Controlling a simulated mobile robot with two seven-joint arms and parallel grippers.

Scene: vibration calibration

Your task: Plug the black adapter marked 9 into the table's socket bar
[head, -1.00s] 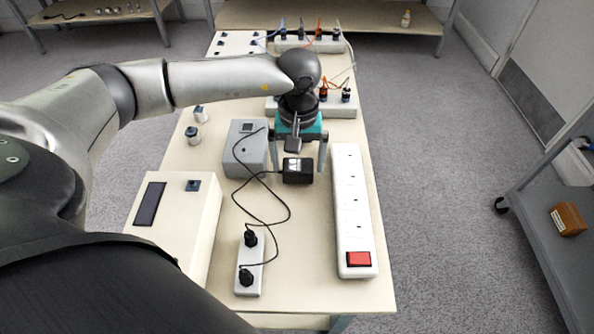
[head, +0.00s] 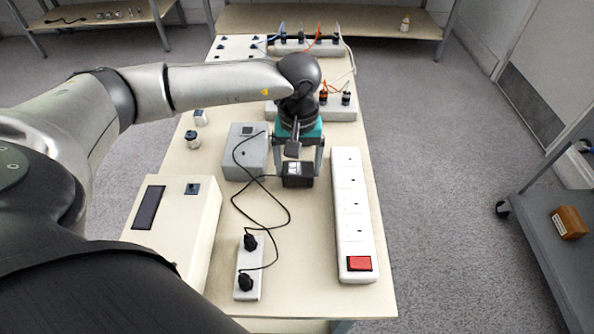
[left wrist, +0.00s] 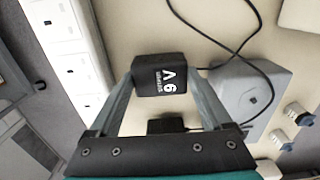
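The black adapter (head: 298,174) is boxy and trails a thin black cord. In the left wrist view the adapter (left wrist: 161,75) shows white characters that look like a 9 and a V. My left gripper (head: 300,165) has a finger against each side of the adapter; the left wrist view shows the same grip (left wrist: 162,82). The white socket bar (head: 343,236) with a red switch lies to the right of the adapter, along the table's right side. Its visible sockets are empty. The bar also shows at the left of the wrist view (left wrist: 74,48). My right gripper is not in view.
A grey box (head: 240,165) stands left of the adapter. A small white strip (head: 242,262) holds two black plugs, with cord looped nearby. A cream box (head: 180,222) is at front left. Another strip (head: 340,112) with plugs lies behind. The table between bar and small strip is clear.

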